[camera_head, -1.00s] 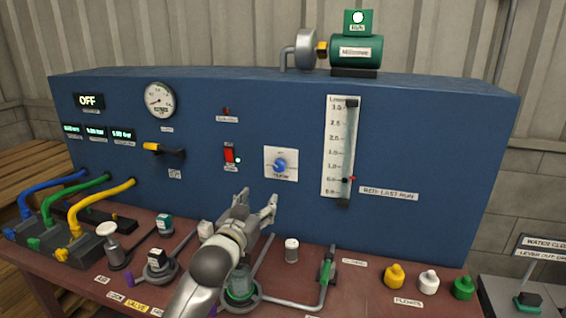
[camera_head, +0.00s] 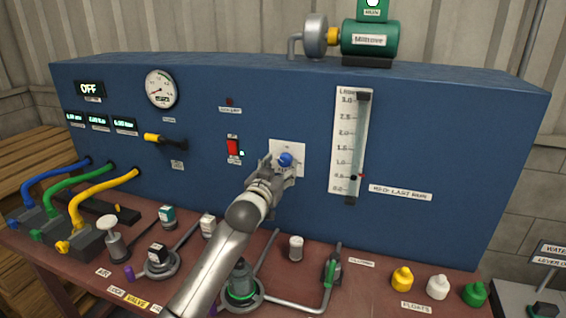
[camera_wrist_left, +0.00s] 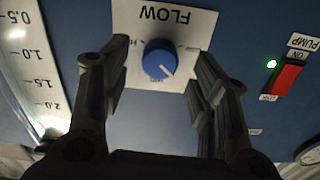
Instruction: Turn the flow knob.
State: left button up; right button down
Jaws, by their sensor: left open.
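The flow knob (camera_head: 286,159) is a round blue knob on a white plate (camera_head: 291,147) on the front of the blue panel. In the left wrist view the knob (camera_wrist_left: 160,58) shows a white pointer line, and the plate reads FLOW, upside down. My left gripper (camera_head: 275,166) is at the plate, in front of the knob. In the wrist view its two dark fingers (camera_wrist_left: 158,85) are open, one on each side of the knob, with a gap on both sides. The knob is not gripped. My right gripper is not in view.
The red pump switch (camera_head: 232,147) is left of the knob, and the flow scale (camera_head: 348,145) is to its right. A yellow-handled lever (camera_head: 153,138) sticks out further left. Below, the bench holds pipes, a green-handled valve (camera_head: 331,270) and several floats (camera_head: 437,287).

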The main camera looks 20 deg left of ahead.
aim_at(285, 160)
pick_arm(q)
jog(key=shift+w+r, duration=0.1)
jog(key=shift+w, duration=1.2)
jog(key=c, duration=1)
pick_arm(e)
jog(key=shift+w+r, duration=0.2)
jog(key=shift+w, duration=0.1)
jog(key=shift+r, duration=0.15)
